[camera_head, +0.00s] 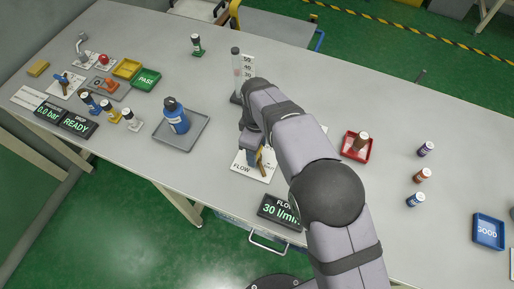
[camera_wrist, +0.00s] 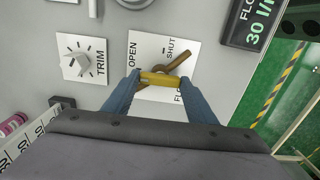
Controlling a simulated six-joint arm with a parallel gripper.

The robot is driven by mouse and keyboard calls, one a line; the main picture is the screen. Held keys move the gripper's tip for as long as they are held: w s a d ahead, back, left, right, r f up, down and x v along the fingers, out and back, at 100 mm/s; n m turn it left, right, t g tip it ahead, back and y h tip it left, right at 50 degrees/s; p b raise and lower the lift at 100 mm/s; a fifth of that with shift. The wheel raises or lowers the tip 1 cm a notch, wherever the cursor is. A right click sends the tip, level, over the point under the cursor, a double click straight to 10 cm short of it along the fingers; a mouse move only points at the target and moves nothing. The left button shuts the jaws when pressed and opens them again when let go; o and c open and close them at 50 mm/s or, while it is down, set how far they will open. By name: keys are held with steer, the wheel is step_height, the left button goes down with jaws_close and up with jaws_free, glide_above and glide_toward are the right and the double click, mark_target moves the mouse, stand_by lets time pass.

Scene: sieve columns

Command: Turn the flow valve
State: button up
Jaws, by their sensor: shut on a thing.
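The flow valve's white plate (camera_wrist: 145,44) carries the words OPEN and SHUT. A brass-brown part of the valve (camera_wrist: 177,61) lies diagonally across the plate, toward the SHUT side. The valve's yellow handle (camera_wrist: 160,79) lies between the two blue fingers of my gripper (camera_wrist: 161,82), which is shut on it. In the head view the plate marked FLOW (camera_head: 243,168) shows below my arm, which partly hides the valve. The flow display (camera_head: 279,211) reads 30 l/min; it also shows cut off at the top right of the wrist view (camera_wrist: 250,22).
A TRIM dial plate (camera_wrist: 84,58) sits beside the valve. A clear upright column (camera_head: 236,66) stands behind. Several small bottles stand around the bench.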

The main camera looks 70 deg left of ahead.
steer(key=shift+a+r, duration=0.1)
steer(key=shift+r, duration=0.05)
steer(key=o, duration=1)
steer(key=shift+o, duration=0.3)
steer(key=shift+r+b, duration=0.9)
steer(key=shift+r, duration=2.7)
